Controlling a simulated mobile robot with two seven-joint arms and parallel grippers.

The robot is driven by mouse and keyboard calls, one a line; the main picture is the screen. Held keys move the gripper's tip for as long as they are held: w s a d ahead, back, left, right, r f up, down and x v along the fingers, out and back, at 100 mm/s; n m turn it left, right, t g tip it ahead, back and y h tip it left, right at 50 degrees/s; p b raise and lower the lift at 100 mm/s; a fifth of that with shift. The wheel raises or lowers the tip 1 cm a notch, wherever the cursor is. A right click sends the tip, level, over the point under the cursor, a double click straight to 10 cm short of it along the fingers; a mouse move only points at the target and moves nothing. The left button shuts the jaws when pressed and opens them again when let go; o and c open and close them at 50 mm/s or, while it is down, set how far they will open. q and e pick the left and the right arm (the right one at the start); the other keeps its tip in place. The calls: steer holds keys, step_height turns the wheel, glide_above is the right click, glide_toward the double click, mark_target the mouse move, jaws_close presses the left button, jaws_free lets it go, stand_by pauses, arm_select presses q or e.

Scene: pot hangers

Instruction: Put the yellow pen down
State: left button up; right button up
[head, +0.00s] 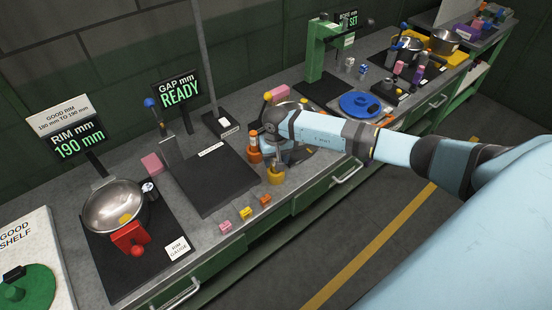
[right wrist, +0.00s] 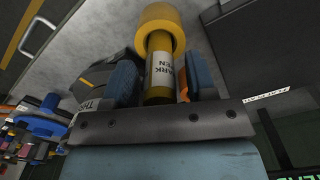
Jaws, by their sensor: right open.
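The yellow pen (right wrist: 158,92) lies between the two blue fingers of my right gripper (right wrist: 162,80) in the right wrist view. It has a white label and a wider yellow end at the top of that view. My right gripper is open, with a finger on each side of the pen. In the head view my right gripper (head: 276,160) is low over the bench's front edge. The yellow end of the pen (head: 276,177) shows just below it, at the bench top. The rest of the pen is hidden there. My left gripper is not in view.
An orange piece (head: 254,155) stands close left of my right gripper. A dark plate (head: 212,180) lies farther left, with small pink, yellow and orange blocks (head: 246,212) along the front.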

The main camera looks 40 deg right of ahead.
steer(key=shift+r, duration=0.45)
step_height(320, 180, up, 11)
steer(key=b, duration=0.3)
steer(key=shift+f, duration=0.2)
steer(key=shift+s+a+r, duration=0.1)
steer(key=shift+a, duration=0.15)
steer(key=s+a+m+t+y, duration=0.1)
steer(key=s+a+m+y, duration=0.4)
steer(key=a, duration=0.4)
steer(key=s+a+f+m+t+y, duration=0.1)
steer(key=s+a+m+y, duration=0.2)
steer(key=a+m+y, duration=0.5)
steer(key=s+a+m+t+y, duration=0.1)
steer(key=s+a+m+y, duration=0.35)
steer(key=a, duration=0.45)
steer(key=s+d+f+n+t+h, duration=0.4)
steer(key=s+f+n+h, duration=0.3)
steer(key=n, duration=0.5)
steer(key=s+d+f+n+t+h, duration=0.4)
steer(key=s+f+n+h, duration=0.3)
steer(key=f+n, duration=0.3)
steer(key=shift+d+n, duration=0.65)
steer(key=shift+n, duration=0.4)
